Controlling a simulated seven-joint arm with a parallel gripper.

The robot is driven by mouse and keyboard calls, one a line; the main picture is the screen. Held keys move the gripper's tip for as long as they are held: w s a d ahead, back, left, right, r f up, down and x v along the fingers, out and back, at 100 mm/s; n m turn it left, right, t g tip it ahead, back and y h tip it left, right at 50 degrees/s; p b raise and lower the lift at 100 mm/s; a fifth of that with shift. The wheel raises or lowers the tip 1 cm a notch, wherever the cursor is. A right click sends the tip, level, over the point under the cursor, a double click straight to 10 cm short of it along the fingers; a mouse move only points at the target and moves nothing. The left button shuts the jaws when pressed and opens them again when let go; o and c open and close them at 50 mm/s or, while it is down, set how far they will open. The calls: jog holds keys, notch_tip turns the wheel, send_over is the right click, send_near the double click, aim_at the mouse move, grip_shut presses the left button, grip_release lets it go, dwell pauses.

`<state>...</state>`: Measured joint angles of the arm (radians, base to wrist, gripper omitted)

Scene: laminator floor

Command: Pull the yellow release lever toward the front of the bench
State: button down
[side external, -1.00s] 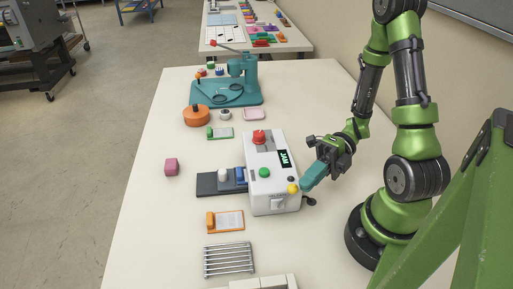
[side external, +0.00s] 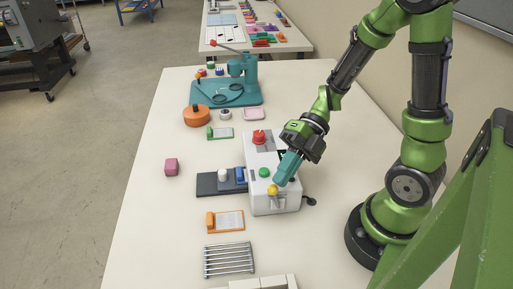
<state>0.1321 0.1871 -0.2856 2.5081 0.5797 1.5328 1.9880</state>
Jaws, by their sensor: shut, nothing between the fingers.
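The yellow release lever (side external: 272,190) is a small yellow knob on top of the white machine (side external: 262,206), near its lower edge in the picture. My gripper (side external: 279,183) is shut and empty, its teal fingers pointing down and left. The fingertips are right beside the yellow knob, on its upper right, and seem to touch it. The slot or stem under the knob is too small to make out. My gripper hides most of the dark display on the machine.
The machine also carries a red button (side external: 259,137) and a green button (side external: 264,173). A dark plate (side external: 207,184) with white and blue parts adjoins its left side. An orange clipboard (side external: 229,220) and a metal rack (side external: 228,260) lie below.

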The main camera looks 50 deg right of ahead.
jog(key=shift+w+a+g+h, duration=0.15)
jog(key=shift+a+g+h, duration=0.1)
jog(key=shift+g+h, duration=0.15)
jog(key=shift+d, duration=0.1)
jog(key=shift+r, duration=0.8)
jog(key=d+r, duration=0.7)
jog(key=r, duration=0.3)
jog(key=shift+d+r, duration=0.3)
jog(key=shift+r, duration=0.1)
